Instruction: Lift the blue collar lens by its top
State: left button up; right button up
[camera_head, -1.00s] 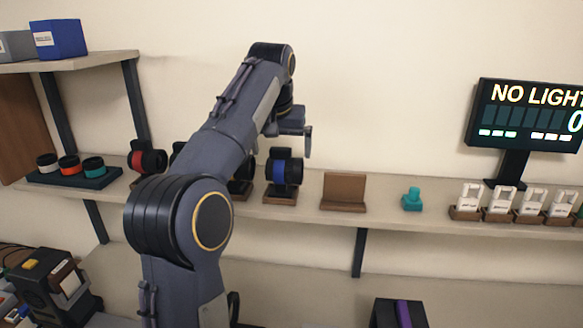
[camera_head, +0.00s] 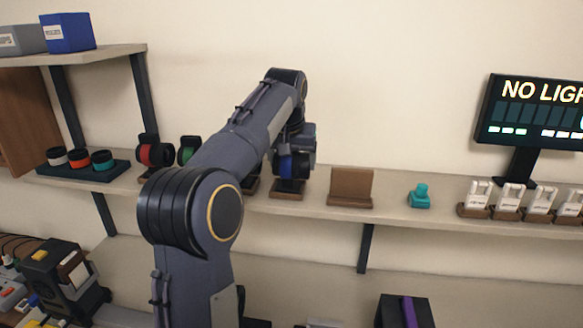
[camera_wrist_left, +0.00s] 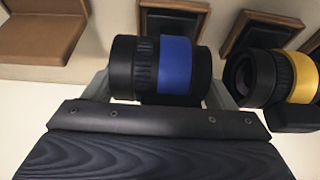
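The blue collar lens (camera_head: 285,166), a black barrel with a blue band, sits over its brown stand (camera_head: 287,190) on the wall shelf, partly covered by my gripper. In the left wrist view the lens (camera_wrist_left: 160,68) lies sideways across the space between the fingers. My left gripper (camera_head: 301,145) is at the lens from above; in the left wrist view its fingers (camera_wrist_left: 160,92) stand apart, one by each end of the barrel. Whether they touch it is unclear. My right gripper is not in view.
A yellow-banded lens (camera_wrist_left: 270,77) is close beside it in the wrist view. Red (camera_head: 154,153) and green (camera_head: 188,150) collar lenses stand to the left. An empty brown holder (camera_head: 351,187) and a teal piece (camera_head: 420,195) are to the right, with bare shelf between.

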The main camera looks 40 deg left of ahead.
pick_arm(q)
jog(key=c, duration=0.5)
jog(key=shift+o, duration=0.2)
jog(key=shift+r, duration=0.1)
